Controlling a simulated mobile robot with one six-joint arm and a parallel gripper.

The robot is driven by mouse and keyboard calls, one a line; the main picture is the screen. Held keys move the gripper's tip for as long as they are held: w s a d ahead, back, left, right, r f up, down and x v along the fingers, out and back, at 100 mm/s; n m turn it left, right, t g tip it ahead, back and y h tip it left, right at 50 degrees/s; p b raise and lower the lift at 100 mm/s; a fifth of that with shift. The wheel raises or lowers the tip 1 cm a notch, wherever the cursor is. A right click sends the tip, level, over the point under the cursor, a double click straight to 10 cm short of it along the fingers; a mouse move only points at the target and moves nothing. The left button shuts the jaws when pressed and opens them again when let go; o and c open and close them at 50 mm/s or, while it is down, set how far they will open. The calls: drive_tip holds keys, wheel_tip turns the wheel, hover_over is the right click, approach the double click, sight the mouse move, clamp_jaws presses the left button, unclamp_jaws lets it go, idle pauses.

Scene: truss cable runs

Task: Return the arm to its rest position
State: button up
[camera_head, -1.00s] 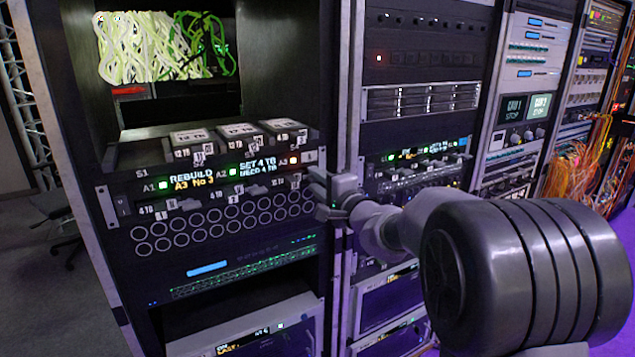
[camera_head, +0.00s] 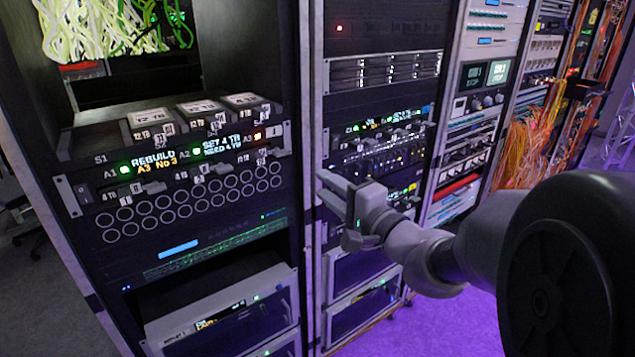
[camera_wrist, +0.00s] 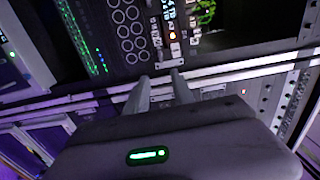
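My gripper (camera_head: 322,188) is in front of the metal post between the left rack and the middle rack. In the wrist view my gripper (camera_wrist: 161,78) shows two fingers apart with nothing between them. The drive unit (camera_head: 72,196) in the left rack shows "REBUILD A3 No 3" and "SET 4 TB NEED 4 TB". Its A1 and A2 lights are green and its A3 light is orange. My gripper is to the right of this unit, apart from it. My dark arm links fill the lower right of the head view.
Three labelled drives (camera_head: 240,99) lie on a shelf above the unit. Green and white cables (camera_head: 110,28) hang at the top left. Orange cables (camera_head: 530,140) hang at the right racks. The purple-lit floor (camera_head: 440,325) is open at the lower middle.

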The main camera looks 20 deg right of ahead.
drive_tip(key=s+a+f+n+g+y, duration=0.2)
drive_tip(key=s+a+n+g, duration=0.25)
drive_tip(key=s+a, duration=0.4)
drive_tip(key=s+a+f+n+g+y, duration=0.2)
drive_tip(key=s+a+f+n+g, duration=0.1)
drive_tip(key=s+a+g, duration=0.45)
drive_tip(key=s+d+f+n+h, duration=0.2)
drive_tip(key=s+d+f+h, duration=0.2)
drive_tip(key=s+d+h, duration=0.3)
drive_tip(key=s, duration=0.4)
drive_tip(key=shift+f+t+h, duration=0.3)
drive_tip(key=shift+f, duration=0.05)
